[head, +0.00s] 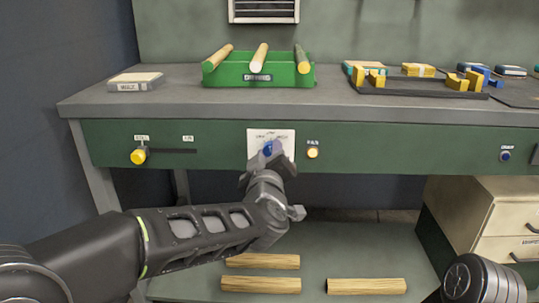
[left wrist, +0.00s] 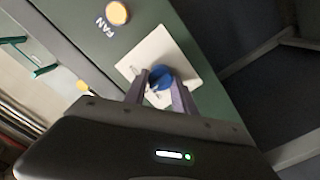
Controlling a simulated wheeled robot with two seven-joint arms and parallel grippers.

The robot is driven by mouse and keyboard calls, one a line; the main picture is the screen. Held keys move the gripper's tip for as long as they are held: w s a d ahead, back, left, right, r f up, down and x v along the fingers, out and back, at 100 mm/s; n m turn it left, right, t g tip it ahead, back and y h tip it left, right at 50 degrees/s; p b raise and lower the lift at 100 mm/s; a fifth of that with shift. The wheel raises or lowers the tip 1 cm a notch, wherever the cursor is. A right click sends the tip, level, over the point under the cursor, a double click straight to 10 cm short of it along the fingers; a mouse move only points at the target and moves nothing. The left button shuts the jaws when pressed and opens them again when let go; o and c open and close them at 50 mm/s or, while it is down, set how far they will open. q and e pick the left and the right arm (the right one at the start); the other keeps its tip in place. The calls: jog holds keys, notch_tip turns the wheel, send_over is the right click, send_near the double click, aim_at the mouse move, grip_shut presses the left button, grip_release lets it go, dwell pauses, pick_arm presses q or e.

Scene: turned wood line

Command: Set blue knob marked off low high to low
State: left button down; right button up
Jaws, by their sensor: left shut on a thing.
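The blue knob (head: 268,148) sits on a white label plate (head: 284,136) on the green front panel of the bench. My left gripper (head: 266,160) is at the plate and partly hides the knob in the head view. In the left wrist view the blue knob (left wrist: 160,77) lies between the two fingers of my left gripper (left wrist: 160,84), which are shut on it. The white plate (left wrist: 150,52) shows behind it. The plate's markings are too small and too covered to read, so the knob's setting cannot be told. My right gripper is not in view.
A yellow FAN knob (head: 312,152) is just right of the plate. A yellow slider knob (head: 138,156) is at the panel's left. A green bin (head: 258,83) with wooden rods stands on the bench (head: 170,104). Wooden rods (head: 366,286) lie on the lower shelf.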

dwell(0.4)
pick_arm(q)
jog(key=c, duration=1)
grip_release()
jog(key=s+p, duration=0.2)
jog(key=s, duration=0.6)
